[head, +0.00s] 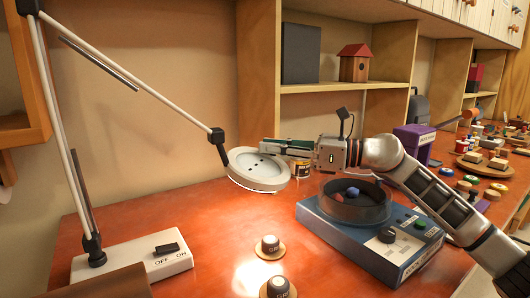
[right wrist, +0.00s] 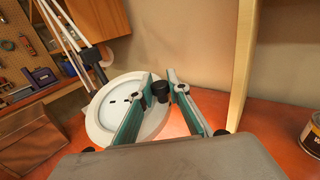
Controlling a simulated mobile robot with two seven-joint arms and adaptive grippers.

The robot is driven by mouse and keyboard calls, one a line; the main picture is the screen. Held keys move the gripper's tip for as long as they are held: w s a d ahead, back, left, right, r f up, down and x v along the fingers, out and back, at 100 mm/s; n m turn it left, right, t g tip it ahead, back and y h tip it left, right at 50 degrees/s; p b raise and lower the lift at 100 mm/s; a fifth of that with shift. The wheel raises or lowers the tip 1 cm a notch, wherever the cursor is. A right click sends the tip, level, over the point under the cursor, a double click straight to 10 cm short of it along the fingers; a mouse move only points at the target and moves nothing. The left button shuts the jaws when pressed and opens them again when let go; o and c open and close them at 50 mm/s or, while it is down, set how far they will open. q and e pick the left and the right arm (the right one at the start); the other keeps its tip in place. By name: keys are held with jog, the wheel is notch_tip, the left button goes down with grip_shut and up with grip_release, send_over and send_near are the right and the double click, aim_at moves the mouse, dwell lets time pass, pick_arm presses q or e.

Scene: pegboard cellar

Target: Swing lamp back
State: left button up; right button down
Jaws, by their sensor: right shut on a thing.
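The desk lamp has a white round head (head: 257,170) on a two-part white arm (head: 130,80) that rises from a white base (head: 115,260) with an OFF/ON switch (head: 167,248). The head hangs above the table, and a bright patch lies on the tabletop below. My right gripper (head: 284,149) reaches in from the right at the head's rim. In the right wrist view its green-sided fingers (right wrist: 168,90) close around a small black knob (right wrist: 160,92) beside the lamp head (right wrist: 124,106). My left gripper is not in view.
A blue box with a round dark tray (head: 357,201) stands under my right arm. Two small jars (head: 270,243) (head: 278,286) stand on wooden discs in front. Many small items crowd the table's right side.

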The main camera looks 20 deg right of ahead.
jog(key=shift+s, duration=0.1)
jog(key=c, duration=1.9)
grip_release()
jog(key=v, duration=1.2)
